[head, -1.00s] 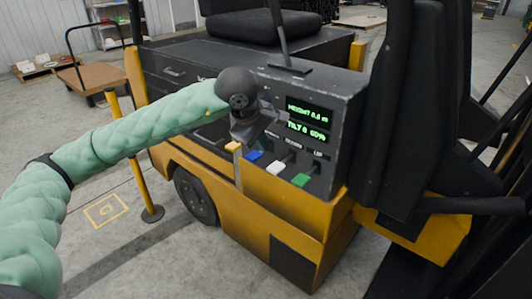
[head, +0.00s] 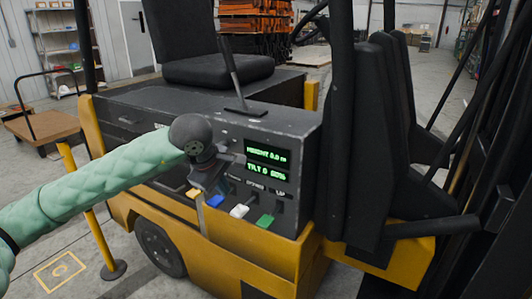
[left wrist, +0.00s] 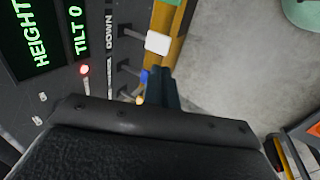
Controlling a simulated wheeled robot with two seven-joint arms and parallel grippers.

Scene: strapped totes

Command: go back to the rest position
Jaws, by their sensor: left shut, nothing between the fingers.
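My left gripper (head: 212,182) is shut and empty, in front of the forklift's dark control panel (head: 292,200). It is just above the orange lever knob (head: 193,193) and the blue lever knob (head: 215,202); I cannot tell if it touches them. The white knob (head: 239,211) and green knob (head: 265,221) are to the right, clear of the gripper. In the left wrist view the closed fingers (left wrist: 162,85) show near the white knob (left wrist: 157,43), with blue and orange knobs partly hidden behind them. A green display (head: 267,162) shows height and tilt. My right gripper is out of view.
The forklift's yellow body (head: 265,265) fills the space below the panel. A yellow post (head: 95,230) stands at left, beside a wooden cart (head: 45,128). The black seat (head: 215,70) is behind, and black uprights (head: 360,150) rise at right. Open floor lies at left.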

